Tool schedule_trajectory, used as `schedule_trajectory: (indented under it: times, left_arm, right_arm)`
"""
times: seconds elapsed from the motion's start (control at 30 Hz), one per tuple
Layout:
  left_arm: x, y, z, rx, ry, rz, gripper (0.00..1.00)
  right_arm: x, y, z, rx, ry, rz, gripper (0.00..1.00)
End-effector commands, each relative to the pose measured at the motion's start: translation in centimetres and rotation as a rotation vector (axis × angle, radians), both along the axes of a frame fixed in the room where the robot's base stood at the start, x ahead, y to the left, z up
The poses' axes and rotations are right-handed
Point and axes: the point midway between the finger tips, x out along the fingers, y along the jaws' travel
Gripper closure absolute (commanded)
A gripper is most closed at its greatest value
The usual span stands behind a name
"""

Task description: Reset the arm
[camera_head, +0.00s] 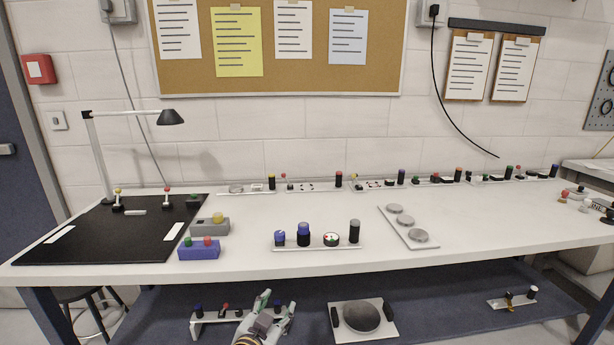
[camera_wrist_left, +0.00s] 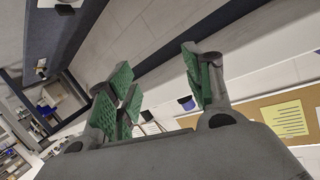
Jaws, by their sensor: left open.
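My left gripper (camera_head: 276,305) shows at the bottom of the head view, low in front of the white table's front edge. Its green-padded fingers are spread apart and nothing is between them. It overlaps a white fixture with dark knobs (camera_head: 207,316) on the lower shelf in the picture; I cannot tell how far apart they are. In the left wrist view the open fingers of my left gripper (camera_wrist_left: 158,75) also show, with empty space between them. My right gripper is in neither view.
The white table (camera_head: 330,208) holds button boxes (camera_head: 200,248), a knob fixture (camera_head: 318,245), a plate with round discs (camera_head: 408,226) and a desk lamp (camera_head: 170,117) by a black mat (camera_head: 95,240). A plate with a dark disc (camera_head: 362,316) lies on the blue lower shelf (camera_head: 440,300).

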Motion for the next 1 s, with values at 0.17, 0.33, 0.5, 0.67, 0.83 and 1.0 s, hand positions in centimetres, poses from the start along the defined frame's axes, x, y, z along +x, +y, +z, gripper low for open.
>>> schedule_trajectory:
  times: [0.17, 0.33, 0.5, 0.67, 0.83, 1.0]
  left_arm:
    - [-3.3, 2.3, -5.1, -0.02, 0.201, 0.053, 0.49]
    - [-7.3, 4.2, -9.5, -0.033, 0.391, 0.094, 0.49]
    - [-12.0, 5.9, -13.2, -0.046, 0.582, 0.126, 0.49]
    - [-16.9, 7.2, -16.1, -0.054, 0.759, 0.15, 0.49]
    - [-21.4, 8.2, -18.0, -0.06, 0.91, 0.164, 0.49]
    - [-23.7, 8.7, -18.7, -0.063, 0.985, 0.169, 0.49]
  right_arm:
    - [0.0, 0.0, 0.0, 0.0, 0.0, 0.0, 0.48]
    - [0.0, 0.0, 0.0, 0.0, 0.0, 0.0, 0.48]
    - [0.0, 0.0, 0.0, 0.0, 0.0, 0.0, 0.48]
    - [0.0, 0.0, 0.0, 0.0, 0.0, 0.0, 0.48]
    - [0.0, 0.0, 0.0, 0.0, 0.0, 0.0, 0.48]
    - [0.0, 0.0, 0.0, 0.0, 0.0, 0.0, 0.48]
